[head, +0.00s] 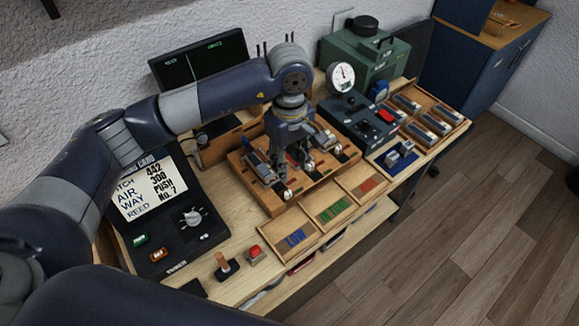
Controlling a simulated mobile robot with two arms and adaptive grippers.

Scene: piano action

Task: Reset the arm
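My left arm comes in from the left and reaches over the workbench. My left gripper (297,178) points down over the wooden fixture (322,189) in the middle of the bench, close above the small parts on it. Its fingers look spread apart, and I see nothing held between them. Metal and grey pieces lie on the fixture around the fingers; some are hidden behind the gripper. My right gripper is not in view.
A black control case (158,262) with a lettered card (147,188) stands at left. Low trays (290,241) line the front edge. A gauge (341,77), green machine (364,54) and parts tray (455,105) stand right. Wooden floor (480,200) is clear.

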